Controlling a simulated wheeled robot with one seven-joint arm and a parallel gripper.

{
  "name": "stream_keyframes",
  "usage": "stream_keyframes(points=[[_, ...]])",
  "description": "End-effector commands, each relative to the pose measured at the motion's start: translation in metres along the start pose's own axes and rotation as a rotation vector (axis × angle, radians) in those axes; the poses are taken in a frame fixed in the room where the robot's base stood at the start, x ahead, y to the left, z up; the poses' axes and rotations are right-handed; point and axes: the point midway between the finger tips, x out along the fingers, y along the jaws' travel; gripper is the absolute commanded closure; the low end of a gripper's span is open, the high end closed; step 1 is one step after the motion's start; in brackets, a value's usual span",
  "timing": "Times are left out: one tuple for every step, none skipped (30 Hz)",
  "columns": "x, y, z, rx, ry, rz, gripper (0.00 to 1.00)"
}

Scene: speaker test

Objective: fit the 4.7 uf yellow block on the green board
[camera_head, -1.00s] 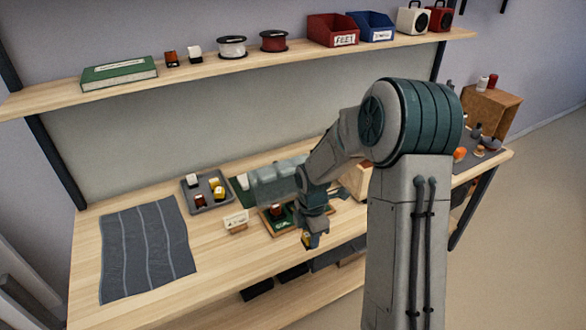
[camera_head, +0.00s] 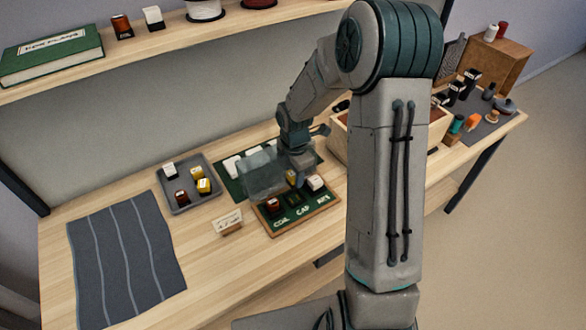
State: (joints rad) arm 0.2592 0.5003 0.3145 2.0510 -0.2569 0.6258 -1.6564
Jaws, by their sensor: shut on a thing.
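The green board (camera_head: 283,225) lies in a wooden frame on the bench, with COIL, CAP and RES printed along its front. A dark red block (camera_head: 273,205) sits above COIL and a white block (camera_head: 315,183) above RES. My gripper (camera_head: 293,178) points down over the board's middle, behind CAP. It is shut on a yellow block (camera_head: 291,178), which the fingers partly hide. I cannot read its label or tell whether it touches the board. Another yellow block (camera_head: 203,186) lies in the grey tray (camera_head: 183,209) at left.
The tray also holds a white block (camera_head: 170,170) and a dark red block (camera_head: 182,197). A clear cover (camera_head: 262,172) stands close left of my gripper. A small sign (camera_head: 228,222) stands left of the board. A grey cloth (camera_head: 125,250) covers the bench's left.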

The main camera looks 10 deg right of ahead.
Motion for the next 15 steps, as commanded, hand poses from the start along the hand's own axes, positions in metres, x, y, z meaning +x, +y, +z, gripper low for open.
stream_keyframes(points=[[0.006,0.0,0.0,0.0,0.0,0.0,0.88],[0.008,0.0,0.0,0.0,0.0,-0.001,0.88],[0.011,0.0,0.0,0.0,0.0,-0.001,0.88],[0.014,0.0,0.0,0.0,0.0,-0.001,0.88],[0.017,0.0,0.0,0.0,0.0,-0.001,0.88],[0.021,0.0,0.0,0.0,0.0,-0.001,0.88],[0.024,0.0,0.0,0.0,0.0,-0.001,0.88],[0.027,0.0,0.0,0.0,0.0,-0.001,0.88],[0.031,0.0,0.0,0.0,0.0,-0.001,0.88],[0.034,0.0,0.0,0.0,0.0,-0.001,0.88],[0.037,0.0,0.0,0.0,0.0,-0.001,0.88],[0.041,0.0,0.0,-0.001,0.0,-0.001,0.88],[0.043,0.0,0.0,0.0,0.0,-0.001,0.88],[0.046,0.0,0.0,0.0,0.0,-0.002,0.88],[0.049,0.0,0.0,0.0,0.0,-0.001,0.88]])
